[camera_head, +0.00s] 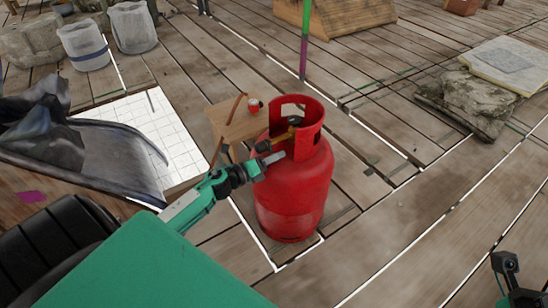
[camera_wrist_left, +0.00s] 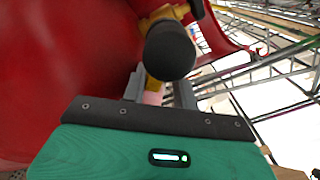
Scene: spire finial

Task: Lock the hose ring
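A red gas cylinder (camera_head: 292,200) stands upright on the plank floor, with a collar around its top. Inside the collar is a brass valve (camera_head: 284,136) with a dark round knob; in the left wrist view the knob (camera_wrist_left: 170,50) hides much of the brass fitting. My left gripper (camera_head: 274,157) reaches in at the collar's opening beside the valve. In the left wrist view its two grey fingers stand apart below the knob, with a yellow and pinkish part partly showing between them. I cannot make out the hose ring clearly. My right gripper (camera_head: 508,268) is at the lower right corner, partly cut off.
A small wooden board (camera_head: 232,122) with a red-topped item (camera_head: 254,105) lies behind the cylinder. A thin brown hose-like line (camera_head: 229,115) crosses it. A white gridded sheet (camera_head: 150,125), buckets (camera_head: 85,47) and stones (camera_head: 470,100) lie around.

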